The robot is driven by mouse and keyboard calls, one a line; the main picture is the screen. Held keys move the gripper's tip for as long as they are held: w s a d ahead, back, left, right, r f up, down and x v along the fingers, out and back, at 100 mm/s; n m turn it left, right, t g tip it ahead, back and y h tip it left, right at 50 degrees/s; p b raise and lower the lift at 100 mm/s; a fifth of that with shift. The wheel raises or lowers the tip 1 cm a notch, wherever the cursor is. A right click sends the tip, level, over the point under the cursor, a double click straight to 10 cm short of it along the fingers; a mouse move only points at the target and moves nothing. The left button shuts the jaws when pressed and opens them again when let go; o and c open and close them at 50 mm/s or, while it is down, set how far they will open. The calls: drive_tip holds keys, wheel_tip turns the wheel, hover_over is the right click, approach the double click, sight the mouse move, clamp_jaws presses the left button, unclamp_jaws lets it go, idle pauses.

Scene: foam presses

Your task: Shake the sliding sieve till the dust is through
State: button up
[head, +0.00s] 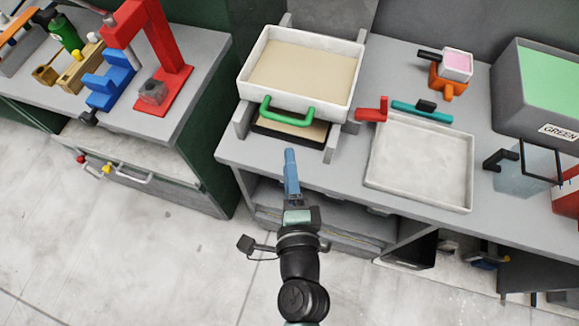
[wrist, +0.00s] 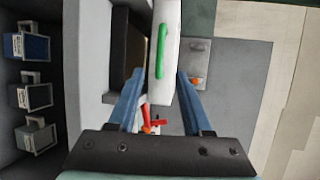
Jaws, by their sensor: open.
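The sliding sieve (head: 303,70) is a white, square-sided box with a beige floor, seated between grey rails (head: 242,118) in the head view. Its green handle (head: 287,112) sticks out from the front wall. A dark-rimmed tray (head: 291,135) with beige matter lies beneath, partly hidden by the sieve. My gripper (head: 290,153) is in front of the handle, apart from it. In the wrist view my gripper (wrist: 160,72) is open and empty, with the handle (wrist: 162,50) ahead between the blue fingers. I cannot tell whether the beige is dust or mesh.
An empty pale tray (head: 420,160) lies right of the rails, with a red piece (head: 372,110) and a teal bar (head: 421,111) behind it. A grey bin labelled GREEN (head: 535,95) stands far right. A red press (head: 160,60) stands on the left bench. Floor is clear between benches.

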drive_tip(key=n+t+b, duration=0.2)
drive_tip(key=t+b, duration=0.1)
drive_tip(key=b, duration=1.3)
approach(284, 118)
wheel_tip(284, 118, down, 2)
drive_tip(key=s, duration=0.2)
drive_tip(key=b, duration=0.1)
drive_tip(key=t+b, duration=0.1)
drive_tip(key=b, duration=0.1)
drive_tip(key=shift+s+d+f, duration=0.15)
drive_tip(key=shift+s+f, duration=0.1)
drive_tip(key=shift+f, duration=0.05)
drive_tip(key=w+r+p, duration=0.1)
drive_tip(key=w, duration=0.3)
drive_tip(key=w+p, duration=0.2)
drive_tip(key=w, duration=0.2)
drive_tip(key=w+a+r+p, duration=0.1)
drive_tip(key=w+p, duration=0.1)
drive_tip(key=w, duration=0.2)
drive_tip(key=shift+w+r, duration=0.35)
drive_tip(key=shift+c, duration=0.2)
clamp_jaws()
